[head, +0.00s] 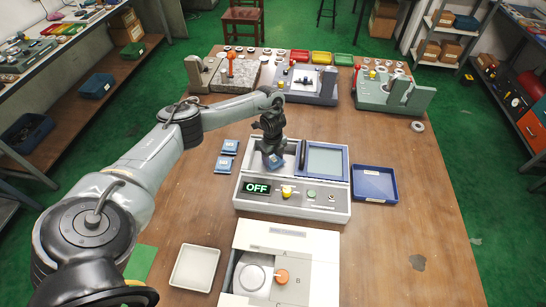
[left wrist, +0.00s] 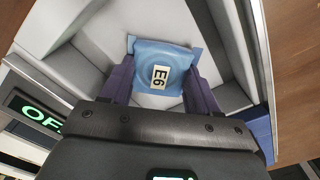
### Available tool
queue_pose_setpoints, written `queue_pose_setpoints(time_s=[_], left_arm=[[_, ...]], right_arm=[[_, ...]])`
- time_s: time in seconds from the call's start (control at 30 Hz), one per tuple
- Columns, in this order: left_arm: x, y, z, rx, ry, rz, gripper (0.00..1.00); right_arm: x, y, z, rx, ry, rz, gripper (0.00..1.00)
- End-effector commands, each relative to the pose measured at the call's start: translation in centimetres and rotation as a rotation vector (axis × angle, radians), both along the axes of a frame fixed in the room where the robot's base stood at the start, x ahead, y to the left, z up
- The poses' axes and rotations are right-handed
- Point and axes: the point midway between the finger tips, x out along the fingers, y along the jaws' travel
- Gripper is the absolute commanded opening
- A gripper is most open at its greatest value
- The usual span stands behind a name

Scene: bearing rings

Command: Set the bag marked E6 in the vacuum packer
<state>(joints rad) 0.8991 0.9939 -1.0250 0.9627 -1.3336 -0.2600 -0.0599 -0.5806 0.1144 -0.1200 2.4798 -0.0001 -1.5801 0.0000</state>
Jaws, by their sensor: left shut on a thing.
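The blue bag marked E6 (left wrist: 160,77) is between the fingers of my left gripper (head: 272,157), its label facing the wrist camera. My left gripper is shut on it. In the head view, only a bit of the blue bag (head: 277,161) shows under the gripper. Gripper and bag are in or just over the pale chamber of the vacuum packer (head: 292,205); I cannot tell whether the bag touches the chamber floor. The packer's lid (head: 324,159) with its blue-framed window stands open on the right. Its display (head: 257,188) reads OFF. My right gripper is not in view.
Two other blue labelled bags (head: 229,146) (head: 223,165) lie left of the packer. An empty-looking blue tray (head: 374,183) is on its right. A white tray (head: 194,267) and a white machine with an orange knob (head: 281,276) are in front. Fixtures line the back.

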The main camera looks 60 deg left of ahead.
Motion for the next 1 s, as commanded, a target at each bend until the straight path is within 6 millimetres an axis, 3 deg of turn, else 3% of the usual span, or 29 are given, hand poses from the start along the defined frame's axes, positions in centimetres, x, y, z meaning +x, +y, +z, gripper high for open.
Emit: queue_pose_setpoints(time_s=[0.67,0.7,0.87,1.0], left_arm=[[0.0,0.0,-1.2,0.0,0.0,0.0,0.27],[0.0,0.0,-1.1,0.0,0.0,0.0,0.67],[0.0,0.0,-1.1,0.0,0.0,0.0,0.9],[0.0,0.0,-1.1,0.0,0.0,0.0,0.9]], right_arm=[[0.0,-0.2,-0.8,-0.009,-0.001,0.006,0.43],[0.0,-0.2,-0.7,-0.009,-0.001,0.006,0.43],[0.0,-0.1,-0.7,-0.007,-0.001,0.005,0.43],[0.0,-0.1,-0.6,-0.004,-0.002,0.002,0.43]])
